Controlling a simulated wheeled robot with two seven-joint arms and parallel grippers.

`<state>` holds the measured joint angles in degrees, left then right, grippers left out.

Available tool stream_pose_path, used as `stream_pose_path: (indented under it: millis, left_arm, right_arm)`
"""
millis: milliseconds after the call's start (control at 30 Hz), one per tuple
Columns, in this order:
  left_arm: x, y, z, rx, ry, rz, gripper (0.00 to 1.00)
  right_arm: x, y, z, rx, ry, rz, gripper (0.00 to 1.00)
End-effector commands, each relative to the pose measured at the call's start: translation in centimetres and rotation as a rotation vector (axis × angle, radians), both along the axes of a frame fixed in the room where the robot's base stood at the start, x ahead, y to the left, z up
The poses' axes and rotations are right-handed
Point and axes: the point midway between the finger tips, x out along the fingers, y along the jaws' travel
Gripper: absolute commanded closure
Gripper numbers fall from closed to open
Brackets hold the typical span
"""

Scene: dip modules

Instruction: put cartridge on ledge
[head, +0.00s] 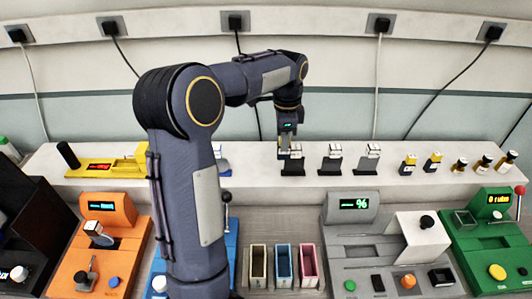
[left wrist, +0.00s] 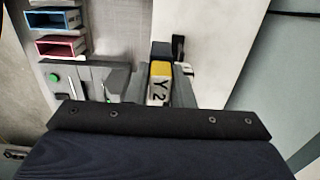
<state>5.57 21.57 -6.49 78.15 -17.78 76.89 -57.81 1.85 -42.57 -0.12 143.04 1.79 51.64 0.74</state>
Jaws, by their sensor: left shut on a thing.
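My left gripper (head: 288,143) is low over the back ledge (head: 250,178), at the leftmost of the black stands (head: 292,166). In the left wrist view the gripper (left wrist: 158,92) is shut on a cartridge (left wrist: 159,70) with a yellow part and a white label reading "Y2". In the head view the held cartridge is hard to make out. I cannot tell whether it touches the ledge or the stand. My right gripper is not in view.
Two more black stands (head: 331,164) (head: 367,164) are right of my gripper, then several small bottles (head: 482,165). A yellow device (head: 110,165) is at the left. Below are orange (head: 115,240), grey (head: 350,245) and green (head: 490,250) machines and three coloured bins (head: 283,268).

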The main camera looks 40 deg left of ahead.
Motion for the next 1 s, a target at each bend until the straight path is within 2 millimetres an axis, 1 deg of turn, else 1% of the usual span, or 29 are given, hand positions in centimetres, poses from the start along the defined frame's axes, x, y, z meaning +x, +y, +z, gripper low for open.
stream_pose_path:
  millis: [33, 133, 300, 400, 600, 700, 833, 900, 1000]
  left_arm:
    - [0.1, 1.4, -0.7, 0.000, 0.004, 0.006, 1.00]
    - [0.3, 3.9, -1.8, -0.001, 0.002, 0.006, 1.00]
    - [0.6, 6.4, -4.9, -0.001, 0.003, 0.002, 1.00]
    - [0.7, 7.4, -6.1, -0.002, 0.001, 0.001, 1.00]
    - [0.8, 8.2, -7.0, -0.001, 0.000, 0.000, 1.00]
    - [0.8, 8.9, -8.0, -0.001, 0.001, 0.000, 1.00]
    - [0.8, 8.7, -10.1, -0.002, 0.004, -0.002, 1.00]
    - [0.8, 8.7, -10.6, -0.001, 0.001, -0.001, 1.00]
    - [0.8, 8.7, -10.7, -0.001, -0.001, -0.001, 1.00]
  right_arm:
    - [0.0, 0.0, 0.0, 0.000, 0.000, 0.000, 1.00]
    - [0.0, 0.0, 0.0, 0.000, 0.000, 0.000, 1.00]
    - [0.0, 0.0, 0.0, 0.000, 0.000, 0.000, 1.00]
    - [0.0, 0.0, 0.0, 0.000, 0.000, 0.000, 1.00]
    - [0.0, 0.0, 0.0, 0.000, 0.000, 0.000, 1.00]
    - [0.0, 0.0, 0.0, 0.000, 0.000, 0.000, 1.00]
    - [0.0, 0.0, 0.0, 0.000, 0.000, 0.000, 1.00]
    - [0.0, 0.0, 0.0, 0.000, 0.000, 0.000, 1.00]
    - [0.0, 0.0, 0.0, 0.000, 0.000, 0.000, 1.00]
